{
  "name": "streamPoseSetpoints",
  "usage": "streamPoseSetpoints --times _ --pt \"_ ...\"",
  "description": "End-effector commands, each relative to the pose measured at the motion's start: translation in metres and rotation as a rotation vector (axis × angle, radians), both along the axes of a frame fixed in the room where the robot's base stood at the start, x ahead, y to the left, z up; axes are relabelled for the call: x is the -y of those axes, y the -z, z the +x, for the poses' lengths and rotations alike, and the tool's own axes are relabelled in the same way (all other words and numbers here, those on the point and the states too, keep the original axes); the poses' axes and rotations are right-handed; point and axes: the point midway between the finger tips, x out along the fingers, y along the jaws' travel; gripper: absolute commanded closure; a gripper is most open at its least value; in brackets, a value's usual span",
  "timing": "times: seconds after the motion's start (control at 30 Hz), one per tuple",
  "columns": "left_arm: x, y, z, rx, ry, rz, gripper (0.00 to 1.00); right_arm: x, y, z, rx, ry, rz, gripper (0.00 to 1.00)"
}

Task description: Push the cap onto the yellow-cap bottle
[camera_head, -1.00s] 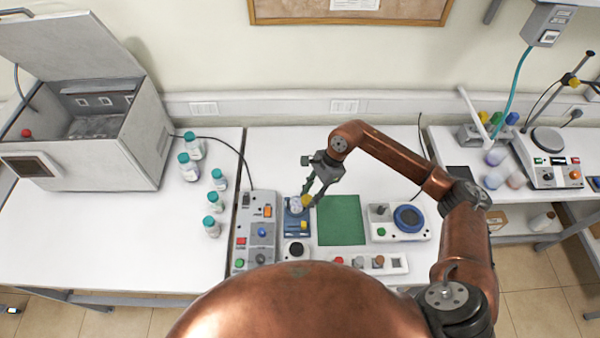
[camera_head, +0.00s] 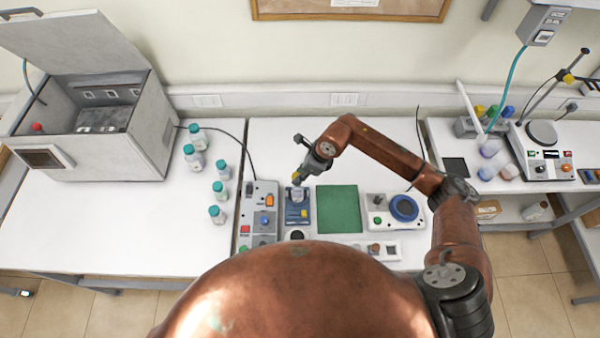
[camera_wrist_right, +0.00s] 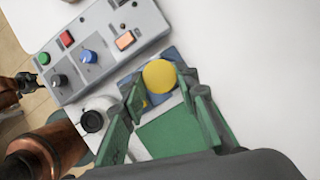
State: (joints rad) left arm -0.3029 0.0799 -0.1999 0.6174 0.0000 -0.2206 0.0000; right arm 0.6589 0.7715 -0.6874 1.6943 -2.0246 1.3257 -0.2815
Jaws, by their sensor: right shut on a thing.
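My right gripper (camera_head: 299,178) is shut on the yellow cap (camera_head: 296,177). In the right wrist view the round yellow cap (camera_wrist_right: 159,76) shows at the ends of the green-sided fingers. A small clear bottle (camera_head: 298,194) stands on the blue device (camera_head: 291,219), directly below the cap in the head view. I cannot tell whether the cap touches the bottle's neck. In the right wrist view the bottle is hidden beneath the cap.
A grey control box (camera_head: 261,213) stands left of the blue device, and a green mat (camera_head: 338,209) lies right of it. A white device with a blue ring (camera_head: 404,207) is further right. Several teal-capped bottles (camera_head: 216,215) stand on the left table. The table behind the mat is clear.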

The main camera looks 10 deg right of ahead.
Motion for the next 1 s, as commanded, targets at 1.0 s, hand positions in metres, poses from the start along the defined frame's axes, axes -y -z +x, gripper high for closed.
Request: streamPoseSetpoints --times 1.0 --pt "0.000 0.030 0.005 0.007 0.001 -0.001 0.60 0.001 0.049 0.000 0.000 -0.001 -0.001 0.81"
